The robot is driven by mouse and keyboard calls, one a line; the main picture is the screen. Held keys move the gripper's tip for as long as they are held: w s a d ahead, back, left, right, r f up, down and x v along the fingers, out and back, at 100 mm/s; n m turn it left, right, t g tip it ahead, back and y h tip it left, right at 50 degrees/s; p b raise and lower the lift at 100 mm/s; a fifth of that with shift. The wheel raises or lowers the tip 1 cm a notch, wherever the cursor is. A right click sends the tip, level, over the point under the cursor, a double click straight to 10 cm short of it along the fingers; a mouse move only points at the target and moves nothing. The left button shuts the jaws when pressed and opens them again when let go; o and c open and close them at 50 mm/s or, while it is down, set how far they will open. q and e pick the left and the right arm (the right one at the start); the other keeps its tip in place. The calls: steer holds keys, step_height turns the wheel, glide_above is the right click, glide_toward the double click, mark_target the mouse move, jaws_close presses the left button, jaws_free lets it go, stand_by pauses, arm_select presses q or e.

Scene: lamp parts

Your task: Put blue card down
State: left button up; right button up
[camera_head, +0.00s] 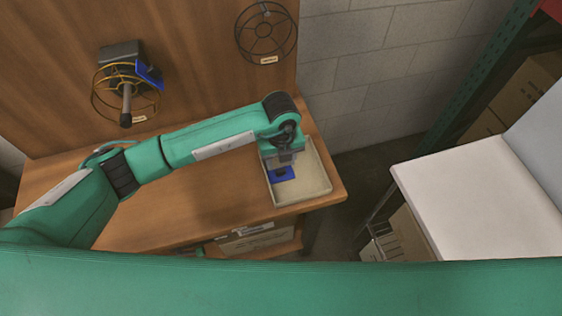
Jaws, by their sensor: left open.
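A blue card (282,174) lies in the cream tray (309,189) at the right end of the wooden table. My left gripper (283,163) is over the tray, right at the card, pointing down. It is open, but its fingers are small and partly hidden by the wrist, so I cannot tell whether they touch the card. Another blue piece (148,74) hangs by the yellow wire cage on the wooden back panel. My right gripper is not in view.
A yellow wire cage (99,105) and a black wire cage (240,34) are mounted on the back panel. A white table (480,195) stands at the right, across a gap. Boxes (246,241) sit under the wooden table (205,205). The tabletop left of the tray is clear.

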mark_target(281, 172)
arm_select(q)
step_height(281, 172, up, 7)
steer(key=p, duration=0.3)
steer(key=shift+f, duration=0.1)
